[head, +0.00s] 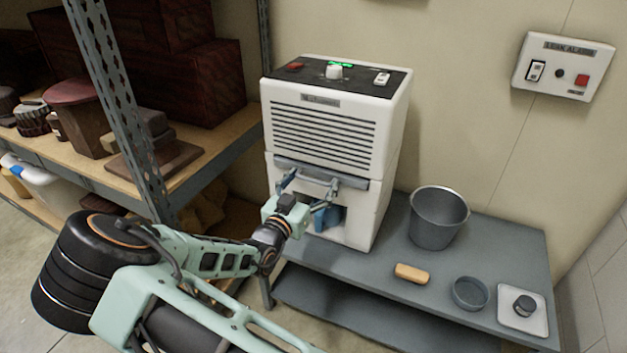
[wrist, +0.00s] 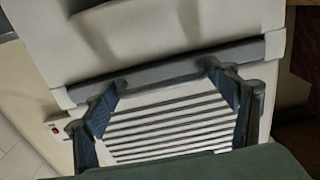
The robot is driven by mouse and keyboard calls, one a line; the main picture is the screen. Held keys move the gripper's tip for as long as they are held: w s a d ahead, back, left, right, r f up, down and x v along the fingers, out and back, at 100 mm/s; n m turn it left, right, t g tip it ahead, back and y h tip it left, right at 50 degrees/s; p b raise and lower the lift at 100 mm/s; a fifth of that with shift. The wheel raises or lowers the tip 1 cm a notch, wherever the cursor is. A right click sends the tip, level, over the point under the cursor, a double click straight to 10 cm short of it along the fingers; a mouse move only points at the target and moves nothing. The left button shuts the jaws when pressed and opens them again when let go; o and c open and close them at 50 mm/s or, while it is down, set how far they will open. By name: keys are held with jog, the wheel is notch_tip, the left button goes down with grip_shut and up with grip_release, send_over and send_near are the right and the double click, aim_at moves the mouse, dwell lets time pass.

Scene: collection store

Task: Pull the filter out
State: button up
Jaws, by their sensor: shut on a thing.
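The filter shows as a grey bar (head: 355,183) across the front of the white dehumidifier (head: 335,125), just below its slatted grille. The bar also crosses the wrist view (wrist: 260,50). My gripper (head: 312,180) is at the bar, with its two fingers spread apart along it. In the wrist view, my fingertips (wrist: 164,75) are at either end of a raised grey grip on the bar, and the gripper is shut on it. The rest of the filter is hidden. I cannot tell whether it stands out from the housing.
The dehumidifier stands on a grey bench (head: 400,300). To its right are a metal bucket (head: 438,218), a tan block (head: 412,273), a grey dish (head: 470,293) and a white scale-like plate (head: 535,325). A leak alarm (head: 563,68) hangs on the wall.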

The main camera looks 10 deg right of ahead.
jog(key=p+v, duration=0.3)
jog(key=v, duration=1.4)
jog(key=shift+s, duration=0.35)
jog(key=o, duration=1.4)
jog(key=shift+a, duration=0.15)
jog(key=v, duration=1.2)
